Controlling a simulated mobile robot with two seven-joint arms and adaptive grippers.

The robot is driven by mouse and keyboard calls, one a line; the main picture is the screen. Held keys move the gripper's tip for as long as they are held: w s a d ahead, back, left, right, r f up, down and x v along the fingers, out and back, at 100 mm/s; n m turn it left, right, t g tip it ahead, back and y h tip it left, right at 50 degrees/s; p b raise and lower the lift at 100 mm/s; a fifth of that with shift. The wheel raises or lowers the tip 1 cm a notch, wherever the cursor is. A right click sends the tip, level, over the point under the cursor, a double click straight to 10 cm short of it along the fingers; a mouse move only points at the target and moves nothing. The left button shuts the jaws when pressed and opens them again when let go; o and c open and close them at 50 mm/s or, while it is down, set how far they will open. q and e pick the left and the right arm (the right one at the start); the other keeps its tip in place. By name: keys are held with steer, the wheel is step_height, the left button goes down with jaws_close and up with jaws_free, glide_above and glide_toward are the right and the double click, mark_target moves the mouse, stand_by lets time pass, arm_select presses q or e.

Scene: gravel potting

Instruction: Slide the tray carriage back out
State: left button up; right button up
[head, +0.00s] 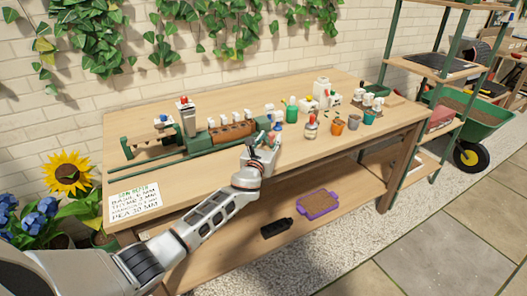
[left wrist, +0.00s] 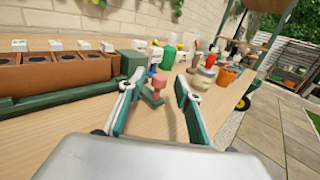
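The tray carriage, a row of terracotta-coloured pots (head: 232,132) with white tags, sits on a long green rail base (head: 150,168) on the bench. The pots also show at the left of the left wrist view (left wrist: 60,70), with a green end block (left wrist: 133,62) at their right end. My left gripper (head: 266,143) is at the right end of the carriage. In the left wrist view its two fingers (left wrist: 158,92) are spread, with a pinkish-red knob (left wrist: 157,80) between or just beyond them. I cannot tell whether they touch it. My right gripper is not in view.
Bottles and small pots, including an orange pot (head: 337,127), crowd the bench's right side. A lettered card (head: 134,201) lies front left. A purple tray (head: 318,203) is on the lower shelf.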

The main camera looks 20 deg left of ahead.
arm_select(q)
steer(key=s, duration=0.9)
steer(key=shift+d, duration=0.35)
